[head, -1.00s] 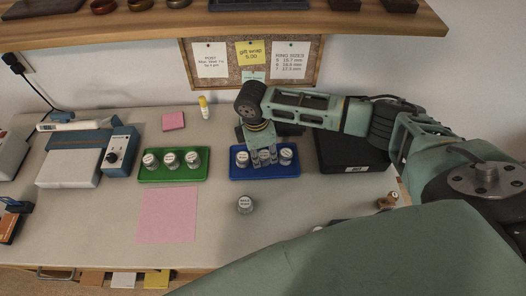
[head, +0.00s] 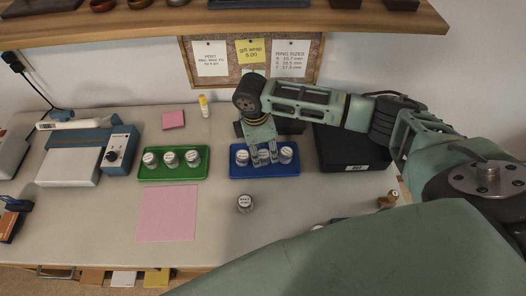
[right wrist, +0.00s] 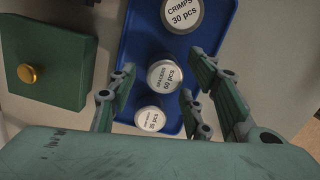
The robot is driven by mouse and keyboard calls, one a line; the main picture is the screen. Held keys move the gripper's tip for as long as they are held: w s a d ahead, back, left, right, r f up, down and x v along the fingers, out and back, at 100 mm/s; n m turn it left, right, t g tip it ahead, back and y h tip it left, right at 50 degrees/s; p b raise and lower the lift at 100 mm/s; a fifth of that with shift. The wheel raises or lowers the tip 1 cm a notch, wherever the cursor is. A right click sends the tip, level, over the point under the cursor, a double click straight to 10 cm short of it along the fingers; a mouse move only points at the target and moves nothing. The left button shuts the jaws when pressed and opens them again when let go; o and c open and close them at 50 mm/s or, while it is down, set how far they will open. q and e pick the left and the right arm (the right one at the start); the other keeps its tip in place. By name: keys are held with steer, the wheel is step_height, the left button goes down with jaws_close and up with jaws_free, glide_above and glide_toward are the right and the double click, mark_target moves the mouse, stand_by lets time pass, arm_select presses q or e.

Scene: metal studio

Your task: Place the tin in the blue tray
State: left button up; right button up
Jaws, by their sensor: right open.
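The blue tray (head: 236,177) holds three white-lidded tins in a row: a left tin (head: 242,157), a middle tin (head: 264,158) and a right tin (head: 286,155). My right gripper (head: 264,164) is open, with its fingers on either side of the middle tin. In the right wrist view, that tin, labelled spacers (right wrist: 165,77), stands upright between the open fingers, with a crimps tin (right wrist: 182,14) and another tin (right wrist: 150,119) beside it on the tray. A separate tin (head: 245,203) stands on the table in front of the tray. My left gripper is out of view.
A green tray (head: 173,177) with three tins stands to the left. A black case (head: 345,150) is close on the right. Pink paper (head: 167,213) lies at the front left. My right arm hides part of the front right table.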

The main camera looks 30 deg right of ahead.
step_height(320, 180, up, 10)
steer(key=a+b, duration=0.1)
steer(key=shift+r, duration=0.2)
steer(key=shift+a+f, duration=0.1)
stand_by(0.4)
